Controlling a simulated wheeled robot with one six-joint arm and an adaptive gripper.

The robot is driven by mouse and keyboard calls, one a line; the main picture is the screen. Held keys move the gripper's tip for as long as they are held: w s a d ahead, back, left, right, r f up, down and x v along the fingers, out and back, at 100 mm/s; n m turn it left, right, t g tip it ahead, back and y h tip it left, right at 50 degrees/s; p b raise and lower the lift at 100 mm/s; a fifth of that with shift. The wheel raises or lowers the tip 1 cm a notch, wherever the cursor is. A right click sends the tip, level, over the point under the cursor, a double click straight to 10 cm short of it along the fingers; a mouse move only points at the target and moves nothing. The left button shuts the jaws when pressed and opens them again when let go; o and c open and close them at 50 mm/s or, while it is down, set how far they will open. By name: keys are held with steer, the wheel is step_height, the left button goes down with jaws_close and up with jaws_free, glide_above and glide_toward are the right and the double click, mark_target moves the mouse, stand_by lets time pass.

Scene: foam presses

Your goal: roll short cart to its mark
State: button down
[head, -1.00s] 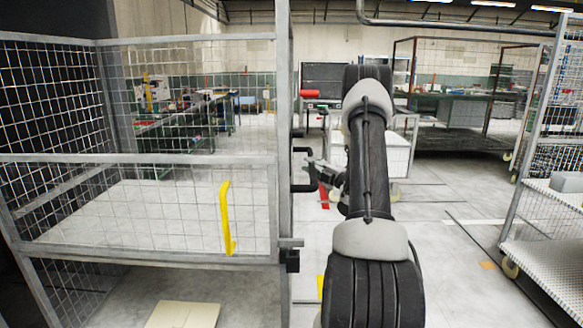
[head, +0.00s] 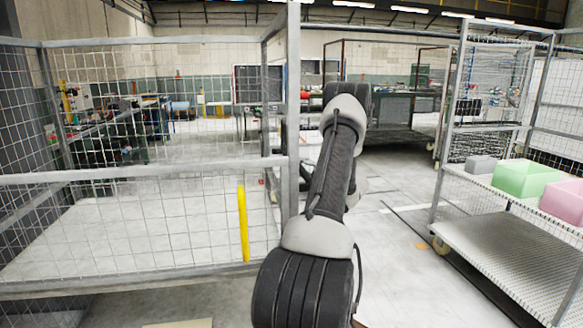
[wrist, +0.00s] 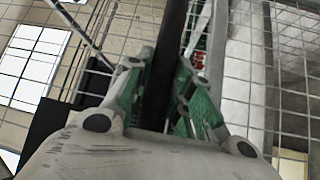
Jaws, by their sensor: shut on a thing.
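My gripper is hidden behind my arm in the head view. In the wrist view my gripper (wrist: 162,72), with green finger links, is shut on a dark bar (wrist: 172,45), which looks like the cart's black handle. Cart mesh shows behind the fingers. I cannot make out a floor mark for the cart with certainty.
On the right stands another mesh cart (head: 515,262) with a green box (head: 527,178), a pink box (head: 565,200) and a grey box (head: 481,164). Clear floor (head: 395,275) lies between the carts. Workbenches (head: 105,140) stand behind.

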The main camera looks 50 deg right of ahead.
steer(key=shift+d, duration=0.15)
steer(key=c, duration=1.3)
jaws_free()
steer(key=shift+o, duration=0.2)
steer(key=s+d+f, duration=0.1)
steer(key=s, duration=1)
steer(key=shift+s+d+f, duration=0.35)
steer(key=shift+s, duration=0.05)
